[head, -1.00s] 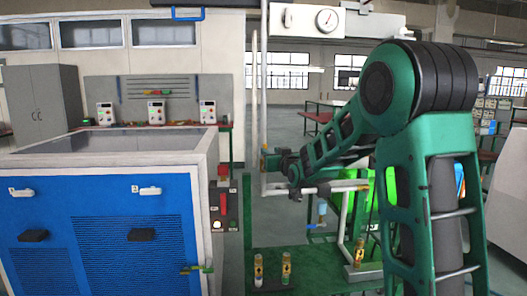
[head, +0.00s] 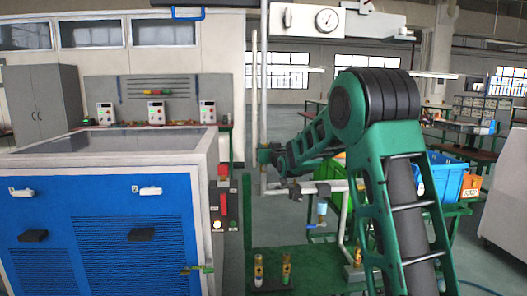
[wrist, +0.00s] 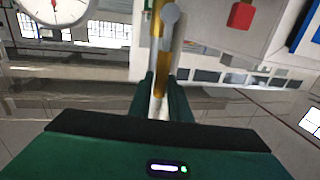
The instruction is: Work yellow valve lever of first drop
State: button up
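The upright pipe of the drop (head: 254,100) stands left of my arm in the head view. A yellow part (wrist: 163,79) and the pale pipe show in that gap. Another yellow strip (wrist: 155,28) shows higher on the pipe. I cannot tell which yellow piece is the lever, or whether the fingers touch it.
A blue-fronted machine (head: 105,235) fills the left. A round gauge (head: 326,19) is on the panel above. Blue (head: 437,178) and orange (head: 471,186) bins stand at the right.

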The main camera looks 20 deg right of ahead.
grip_shut()
